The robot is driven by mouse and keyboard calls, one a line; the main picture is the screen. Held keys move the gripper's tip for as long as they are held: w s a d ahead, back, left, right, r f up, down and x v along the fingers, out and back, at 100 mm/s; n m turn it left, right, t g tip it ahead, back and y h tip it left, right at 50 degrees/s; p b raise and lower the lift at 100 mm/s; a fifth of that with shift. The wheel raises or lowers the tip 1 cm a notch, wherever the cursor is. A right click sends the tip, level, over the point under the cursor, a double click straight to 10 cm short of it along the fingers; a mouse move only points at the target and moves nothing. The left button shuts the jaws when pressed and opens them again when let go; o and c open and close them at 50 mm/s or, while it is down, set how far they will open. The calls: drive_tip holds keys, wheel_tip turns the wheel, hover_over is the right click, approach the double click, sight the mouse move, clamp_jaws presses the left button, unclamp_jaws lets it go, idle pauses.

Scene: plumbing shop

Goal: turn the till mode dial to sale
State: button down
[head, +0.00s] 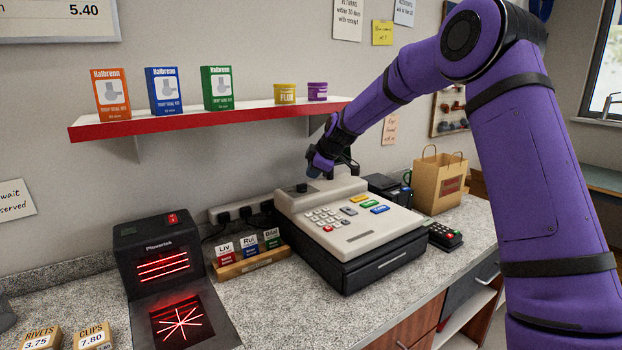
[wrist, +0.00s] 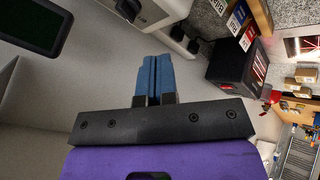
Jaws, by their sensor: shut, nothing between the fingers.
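The till (head: 345,225) is a cream register with a dark lower body, standing on the speckled counter. A small dark round knob, apparently the mode dial (head: 302,187), sits on its top at the back left. I cannot read its setting or any markings. My gripper (head: 311,176) is above the back of the till, close to the knob and slightly to its right. I cannot tell whether they touch. In the wrist view my gripper (wrist: 152,76) has its blue fingers together with nothing between them. Part of a pale body, perhaps the till, shows beyond them.
The red-edged shelf (head: 210,118) with boxes and tubs hangs above and left of the till. A wooden card holder (head: 250,264) and a black scanner (head: 160,262) stand to the left. A card terminal (head: 444,235) and paper bag (head: 438,182) are to the right.

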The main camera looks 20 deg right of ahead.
sight(302, 187)
drive_tip(key=x, duration=0.9)
drive_tip(key=w, duration=0.3)
drive_tip(key=shift+d+f, duration=0.2)
drive_tip(key=shift+d, duration=0.05)
drive_tip(key=shift+w+d, duration=0.1)
drive_tip(key=shift+w, duration=0.45)
drive_tip(key=shift+w+a+m+t+h, duration=0.1)
drive_tip(key=shift+a+m+t+h, duration=0.1)
drive_tip(key=shift+m+h, duration=0.4)
drive_tip(key=shift+w+a+m+t+h, duration=0.15)
drive_tip(key=shift+m+h, duration=0.15)
drive_tip(key=shift+m, duration=0.5)
drive_tip(key=shift+a+m+h, duration=0.2)
drive_tip(key=shift+m+h, duration=0.1)
drive_tip(key=shift+m, duration=0.2)
drive_tip(key=shift+w+a+m+h, duration=0.15)
drive_tip(key=shift+m+h, duration=0.65)
drive_tip(key=shift+m, duration=0.4)
drive_tip(key=shift+w+a+m+h, duration=0.15)
drive_tip(key=shift+m+h, duration=0.3)
drive_tip(key=shift+m, duration=0.3)
drive_tip(key=shift+w+d+m+h, duration=0.1)
drive_tip(key=shift+w+m+h, duration=0.1)
drive_tip(key=shift+m+h, duration=0.4)
drive_tip(key=shift+w+y, duration=0.1)
drive_tip(key=shift+y, duration=0.15)
drive_tip(key=shift+w+a, duration=0.15)
drive_tip(key=shift+w, duration=0.1)
